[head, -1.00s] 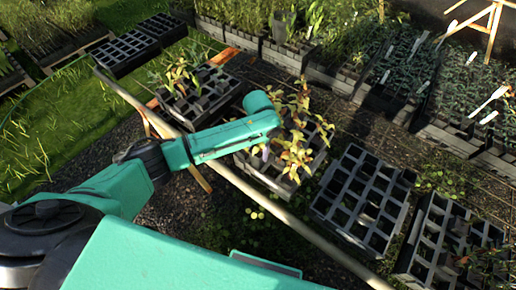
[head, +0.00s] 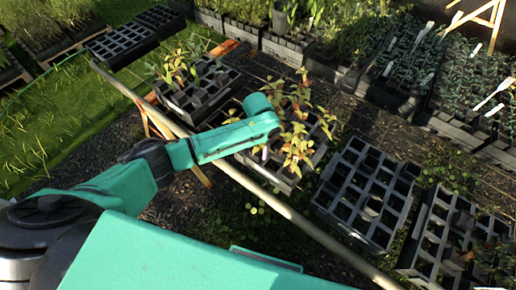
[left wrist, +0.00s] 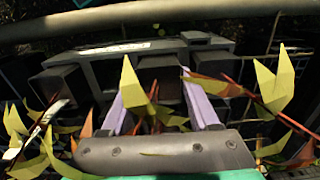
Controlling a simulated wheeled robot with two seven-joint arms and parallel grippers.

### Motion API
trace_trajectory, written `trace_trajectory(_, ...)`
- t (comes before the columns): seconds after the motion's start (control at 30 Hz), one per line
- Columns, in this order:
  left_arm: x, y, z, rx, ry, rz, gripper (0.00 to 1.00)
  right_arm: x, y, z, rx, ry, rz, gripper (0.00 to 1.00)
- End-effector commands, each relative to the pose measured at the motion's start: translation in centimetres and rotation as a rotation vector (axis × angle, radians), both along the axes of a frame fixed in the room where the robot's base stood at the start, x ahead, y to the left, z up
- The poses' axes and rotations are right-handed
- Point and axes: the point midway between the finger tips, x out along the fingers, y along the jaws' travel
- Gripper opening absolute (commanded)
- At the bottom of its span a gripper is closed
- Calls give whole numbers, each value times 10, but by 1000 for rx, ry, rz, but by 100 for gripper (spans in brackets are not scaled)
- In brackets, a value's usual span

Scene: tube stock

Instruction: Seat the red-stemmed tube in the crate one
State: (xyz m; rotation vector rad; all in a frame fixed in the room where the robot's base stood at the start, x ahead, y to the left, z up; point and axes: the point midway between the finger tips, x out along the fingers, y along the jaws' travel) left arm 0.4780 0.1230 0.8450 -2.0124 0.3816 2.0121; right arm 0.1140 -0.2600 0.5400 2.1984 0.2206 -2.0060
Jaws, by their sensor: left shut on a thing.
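My left gripper (head: 265,150) points down at a black crate (head: 283,178) that holds yellow-leaved, red-stemmed plants (head: 300,140). In the left wrist view its two lilac fingers (left wrist: 160,115) stand around a yellow-green leafed plant (left wrist: 133,88) with reddish stems. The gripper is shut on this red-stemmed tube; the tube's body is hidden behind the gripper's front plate. More yellow leaves (left wrist: 275,80) show on both sides. I cannot tell which crate is crate one. My right gripper is not in view.
An empty-looking celled crate (head: 345,167) lies right of the plants, with another crate (head: 425,215) beyond it. A planted crate (head: 180,108) stands behind left. A long pole (head: 250,188) crosses in front of the crates.

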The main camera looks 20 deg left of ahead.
Motion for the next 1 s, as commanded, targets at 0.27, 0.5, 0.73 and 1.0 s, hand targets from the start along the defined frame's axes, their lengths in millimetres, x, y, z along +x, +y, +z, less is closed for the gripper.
trace_trajectory(0.27, 0, 0, 0, 0, -1, 0, 0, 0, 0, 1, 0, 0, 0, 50)
trace_trajectory(0.5, 0, 0, -4, -1, 0, 0, 0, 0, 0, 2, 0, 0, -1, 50)
trace_trajectory(0.73, 0, 1, -4, 1, 0, 0, 96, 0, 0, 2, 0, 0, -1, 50)
trace_trajectory(1.0, 0, 2, -4, 3, 0, 2, 96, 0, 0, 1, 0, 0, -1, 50)
